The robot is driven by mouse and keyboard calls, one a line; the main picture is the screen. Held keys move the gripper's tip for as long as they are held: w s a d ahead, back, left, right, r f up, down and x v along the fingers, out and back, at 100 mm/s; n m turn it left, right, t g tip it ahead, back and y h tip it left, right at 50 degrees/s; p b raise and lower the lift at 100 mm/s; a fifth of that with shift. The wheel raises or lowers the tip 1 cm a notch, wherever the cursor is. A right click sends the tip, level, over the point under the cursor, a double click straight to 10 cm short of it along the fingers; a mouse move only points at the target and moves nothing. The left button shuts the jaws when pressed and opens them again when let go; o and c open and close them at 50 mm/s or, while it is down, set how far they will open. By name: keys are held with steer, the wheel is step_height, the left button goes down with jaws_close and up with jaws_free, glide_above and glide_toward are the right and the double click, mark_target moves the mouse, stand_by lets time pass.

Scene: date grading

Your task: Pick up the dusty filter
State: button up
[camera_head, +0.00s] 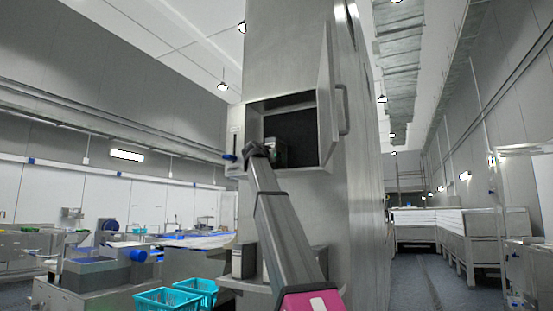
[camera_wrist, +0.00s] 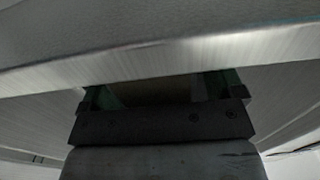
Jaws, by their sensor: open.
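The tall metal cabinet (camera_head: 350,200) has an open compartment, with its door (camera_head: 326,95) swung out to the right. The inside (camera_head: 290,125) is dark, and I cannot clearly make out the dusty filter there. My gripper (camera_head: 275,148) is at the lower left of the opening, partly hidden by my own arm. In the wrist view my gripper (camera_wrist: 165,88) has its fingers apart. A dull brownish surface (camera_wrist: 160,92) shows between them; I cannot tell whether it is the filter. A bright metal edge (camera_wrist: 160,62) crosses just beyond the fingers.
Two small grey box-shaped items (camera_head: 243,262) (camera_head: 320,260) stand on a ledge (camera_head: 236,284) low on the cabinet, on either side of my arm. Turquoise crates (camera_head: 168,299) lie at the lower left. An aisle (camera_head: 425,275) is clear at the right.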

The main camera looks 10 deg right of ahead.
steer(key=shift+w+d, duration=0.2)
steer(key=shift+w, duration=0.05)
steer(key=c, duration=1.1)
steer(key=shift+r, duration=0.2)
